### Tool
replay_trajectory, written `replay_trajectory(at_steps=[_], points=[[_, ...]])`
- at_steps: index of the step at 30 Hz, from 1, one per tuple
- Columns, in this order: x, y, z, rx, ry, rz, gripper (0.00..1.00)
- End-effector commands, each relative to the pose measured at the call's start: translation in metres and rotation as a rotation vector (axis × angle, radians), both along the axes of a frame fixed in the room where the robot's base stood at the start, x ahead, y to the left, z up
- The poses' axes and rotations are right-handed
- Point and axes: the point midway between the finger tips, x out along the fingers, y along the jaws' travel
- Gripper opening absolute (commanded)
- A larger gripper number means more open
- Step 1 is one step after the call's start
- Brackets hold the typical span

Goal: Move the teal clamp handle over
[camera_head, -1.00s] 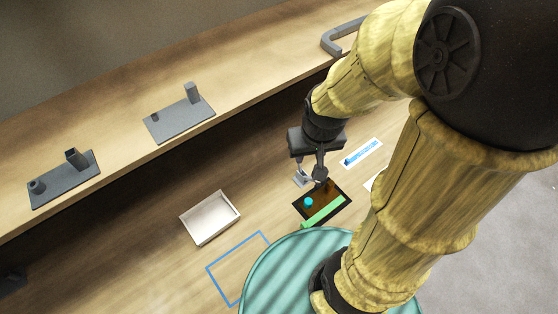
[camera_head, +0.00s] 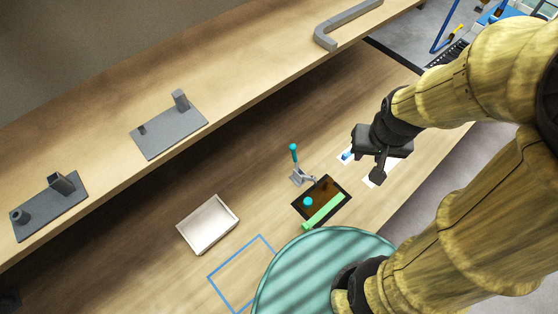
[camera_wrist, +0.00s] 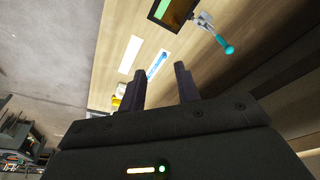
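The teal clamp handle (camera_head: 293,152) stands up from a small grey metal clamp (camera_head: 299,177) at the upper left edge of a dark plate (camera_head: 341,188). In the wrist view the teal handle (camera_wrist: 227,46) shows at the upper right, beyond the fingers. My gripper (camera_head: 381,172) is to the right of the clamp, above the bench and apart from the handle. In the wrist view my gripper (camera_wrist: 160,76) has its two dark fingers spread with nothing between them.
A green bar (camera_head: 323,212) and a teal round piece (camera_head: 308,202) lie on the plate. A white tray (camera_head: 208,225) and a blue outline (camera_head: 240,272) are left. A raised shelf (camera_head: 90,150) with grey fixtures runs behind. A round teal surface (camera_head: 320,270) is in front.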

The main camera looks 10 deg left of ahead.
Motion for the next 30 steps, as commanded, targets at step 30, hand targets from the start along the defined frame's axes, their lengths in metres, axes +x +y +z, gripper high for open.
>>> replay_trajectory(at_steps=[30], points=[[-0.008,0.053,-0.117,-0.444,0.520,0.931,0.33]])
